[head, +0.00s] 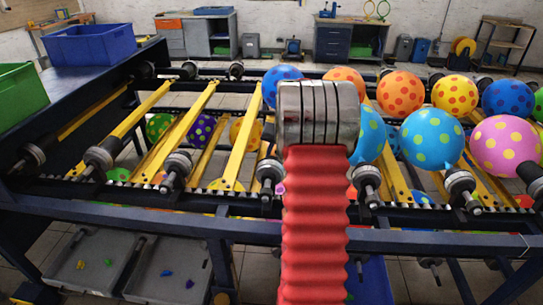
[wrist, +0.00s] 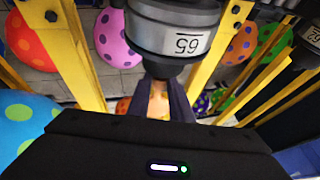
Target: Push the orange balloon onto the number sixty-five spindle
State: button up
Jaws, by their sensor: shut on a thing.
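In the wrist view, the number sixty-five spindle (wrist: 178,38) is a grey metal cylinder with a white label, close ahead of my gripper. My gripper (wrist: 161,88) has its dark fingers shut on the orange balloon (wrist: 158,104), of which only a small orange patch shows between them. The balloon is right at the dark tip of the spindle. I cannot tell whether its mouth is around the tip or only against it. In the head view my red arm hides the gripper, the held balloon and that spindle.
Inflated dotted balloons, such as a pink one (head: 504,146) and a light blue one (head: 432,139), sit on the right of the rack. Yellow bars (head: 178,131) and other spindles (head: 103,155) flank my arm. A blue bin (head: 90,45) stands at the left.

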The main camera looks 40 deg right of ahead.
jog(key=shift+s+a, duration=0.25)
jog(key=shift+a, duration=0.05)
dwell(1.4)
jog(key=shift+w+d, duration=0.45)
jog(key=shift+d, duration=0.15)
dwell(0.6)
jog(key=shift+s+a, duration=0.45)
jog(key=shift+a, duration=0.2)
dwell(2.0)
dwell(0.4)
jog(key=o, duration=0.9)
jog(key=shift+d, duration=0.1)
jog(key=shift+c, duration=0.2)
